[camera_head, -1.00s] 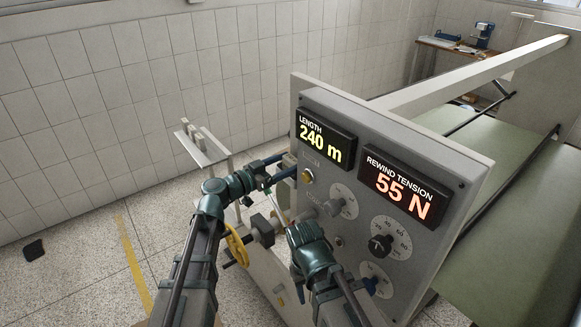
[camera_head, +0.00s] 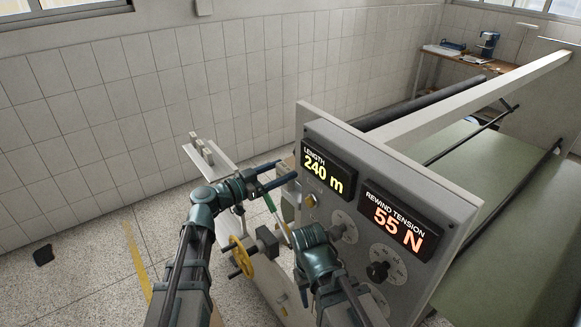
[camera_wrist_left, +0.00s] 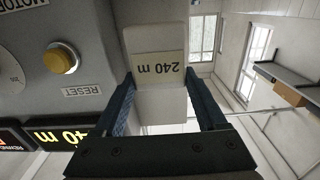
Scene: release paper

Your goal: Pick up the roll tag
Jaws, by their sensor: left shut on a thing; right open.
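The roll tag (camera_wrist_left: 158,68), a pale tag with "240 m" printed on it, upside down in the left wrist view, stands between the two dark fingers of my left gripper (camera_wrist_left: 163,103). The fingers are shut on its sides. In the head view my left gripper (camera_head: 282,182) is beside the left edge of the grey control panel (camera_head: 352,205); the tag cannot be made out clearly there. My right gripper (camera_head: 298,236) is open, lower, in front of the panel; its fingertips are mostly hidden by its own wrist.
The panel carries a length display (camera_head: 326,170) reading 240 m, a rewind tension display (camera_head: 399,220), and knobs. A yellow handwheel (camera_head: 241,257) is below the left gripper. A thin green-and-pale rod (camera_head: 277,214) lies between the grippers.

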